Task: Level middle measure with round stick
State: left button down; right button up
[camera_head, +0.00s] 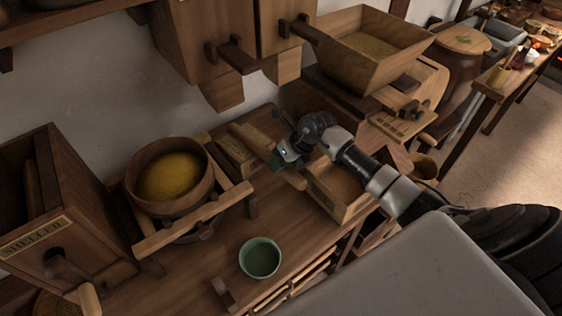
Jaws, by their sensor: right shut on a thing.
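My right gripper (280,160) is shut on a pale wooden round stick (250,140). The stick slants from upper left to lower right, and the gripper hides part of its middle. The stick's lower end is near an open wooden box (352,212) with brownish contents; I cannot tell whether it touches. A smaller wooden block or box (236,158) lies left of the gripper, beside the stick. I cannot tell which vessel is the middle measure. My left gripper is not in view.
A round wooden vessel (142,165) of yellow grain sits on a frame on the left. A green cup (260,243) stands near the bench's front edge. The sheller box (75,210) is far left. A wooden hopper (392,66) and overhanging wooden chutes (195,45) are above.

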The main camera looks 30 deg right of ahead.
jog(key=shift+a+r, duration=0.1)
jog(key=shift+s+a+p, duration=0.25)
jog(key=shift+a+p, duration=0.25)
jog(key=shift+a, duration=0.45)
jog(key=shift+s+a+p, duration=0.15)
jog(key=shift+a+p, duration=0.05)
jog(key=shift+a, duration=0.4)
jog(key=shift+s+a+p, duration=0.15)
jog(key=shift+a+p, duration=0.05)
jog(key=shift+a, duration=0.4)
jog(key=shift+w+d+b, duration=0.2)
jog(key=shift+d+b, duration=0.05)
jog(key=shift+d, duration=0.5)
jog(key=shift+w+d+b, duration=0.15)
jog(key=shift+d+b, duration=0.15)
jog(key=shift+d, duration=0.45)
jog(key=shift+w+d+b, duration=0.2)
jog(key=shift+d+b, duration=0.05)
jog(key=shift+d, duration=0.5)
jog(key=shift+d, duration=0.1)
